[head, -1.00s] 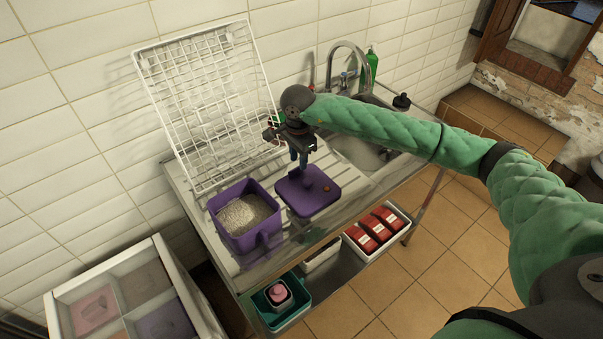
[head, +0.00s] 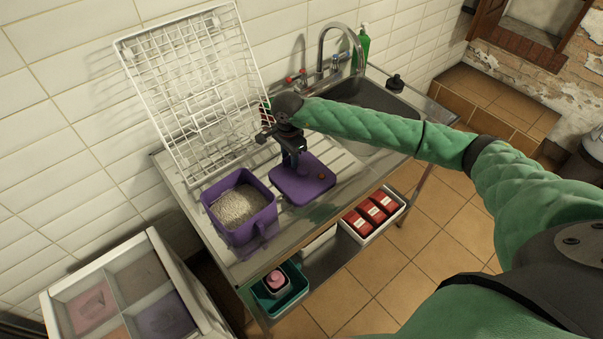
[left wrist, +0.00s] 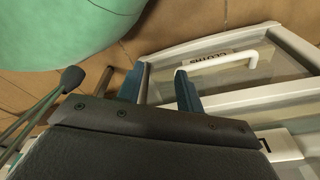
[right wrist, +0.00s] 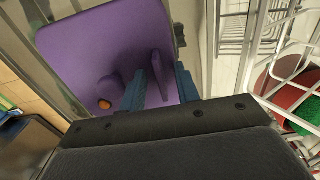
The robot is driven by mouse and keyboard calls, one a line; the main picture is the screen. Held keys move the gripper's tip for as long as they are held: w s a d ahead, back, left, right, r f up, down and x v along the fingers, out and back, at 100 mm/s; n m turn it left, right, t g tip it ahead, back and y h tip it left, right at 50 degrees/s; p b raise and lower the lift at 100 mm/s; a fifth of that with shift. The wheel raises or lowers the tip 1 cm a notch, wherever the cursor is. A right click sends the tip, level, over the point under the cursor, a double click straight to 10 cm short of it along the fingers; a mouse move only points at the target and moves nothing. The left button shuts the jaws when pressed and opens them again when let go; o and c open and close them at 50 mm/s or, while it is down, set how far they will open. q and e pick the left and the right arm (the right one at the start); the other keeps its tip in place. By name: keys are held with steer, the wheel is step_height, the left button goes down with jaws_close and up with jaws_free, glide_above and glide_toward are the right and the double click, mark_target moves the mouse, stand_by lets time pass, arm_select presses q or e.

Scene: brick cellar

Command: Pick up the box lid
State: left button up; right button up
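The purple box lid (head: 302,190) lies flat on the ribbed steel drainboard, just right of the open purple box (head: 266,222), which holds pale granular stuff. The lid has an upright purple grip and a small orange-brown spot; it also shows in the right wrist view (right wrist: 90,60). My right gripper (head: 297,163) points down over the lid. In the right wrist view its blue fingers (right wrist: 158,85) are apart, with the grip near the gap between them; contact cannot be told. My left gripper (left wrist: 160,80) is open and empty, near a white-framed, glass-fronted drawer.
A white wire rack (head: 195,95) leans on the wall behind the box. The sink (head: 375,95) and tap (head: 340,45) are to the right. Below are a tray of red packs (head: 372,216) and a teal tub (head: 280,292). A sectioned cabinet (head: 130,290) stands left.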

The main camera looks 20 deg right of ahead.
steer(key=shift+w+f, duration=0.1)
steer(key=shift+f, duration=0.05)
steer(key=shift+c, duration=0.9)
jaws_close()
